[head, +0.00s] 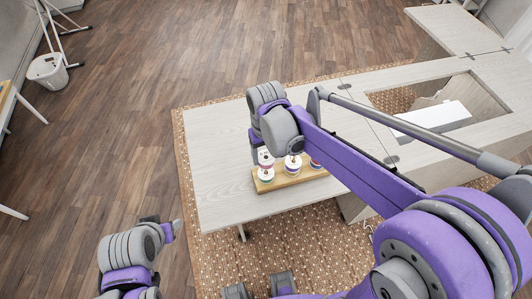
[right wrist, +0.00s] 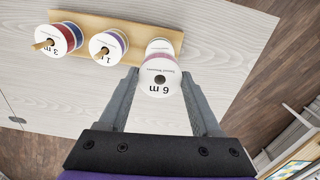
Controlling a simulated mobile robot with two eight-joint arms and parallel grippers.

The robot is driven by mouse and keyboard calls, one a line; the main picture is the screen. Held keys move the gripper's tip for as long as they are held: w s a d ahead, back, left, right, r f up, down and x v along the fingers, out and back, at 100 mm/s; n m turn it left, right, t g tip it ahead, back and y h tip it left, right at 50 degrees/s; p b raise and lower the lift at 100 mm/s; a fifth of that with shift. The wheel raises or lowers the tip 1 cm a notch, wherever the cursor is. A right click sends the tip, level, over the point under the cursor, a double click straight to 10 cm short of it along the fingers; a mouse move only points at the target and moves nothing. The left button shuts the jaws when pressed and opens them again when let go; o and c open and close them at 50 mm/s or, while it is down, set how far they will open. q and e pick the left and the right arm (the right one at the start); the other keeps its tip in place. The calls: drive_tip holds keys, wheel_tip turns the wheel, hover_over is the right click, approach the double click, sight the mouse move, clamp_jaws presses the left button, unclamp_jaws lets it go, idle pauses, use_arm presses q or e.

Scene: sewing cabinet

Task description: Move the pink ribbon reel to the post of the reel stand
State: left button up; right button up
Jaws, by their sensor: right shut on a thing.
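In the right wrist view, a white-flanged reel marked "6 m" (right wrist: 160,78) sits between the fingers of my right gripper (right wrist: 162,100), which is shut on it. Its hole faces the camera with no post showing in it. A pale pinkish reel part (right wrist: 160,47) shows behind it at one end of the wooden reel stand (right wrist: 120,24); I cannot tell whether this belongs to the same reel. In the head view the right gripper (head: 259,152) is over the stand's left end (head: 289,180), largely hidden by my arm. My left gripper (head: 172,230) is at lower left, away from the table.
The stand also bears a red-and-blue reel marked "3 m" (right wrist: 58,40) and a purple reel marked "1 m" (right wrist: 108,45), each on a post. The pale table (head: 222,140) is clear left of the stand.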

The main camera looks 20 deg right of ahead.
drive_tip(key=shift+f+b, duration=0.8)
drive_tip(key=shift+f, duration=0.6)
drive_tip(key=o, duration=1.4)
drive_tip(key=shift+r, duration=0.1)
wheel_tip(320, 180, up, 11)
drive_tip(key=shift+p, duration=0.45)
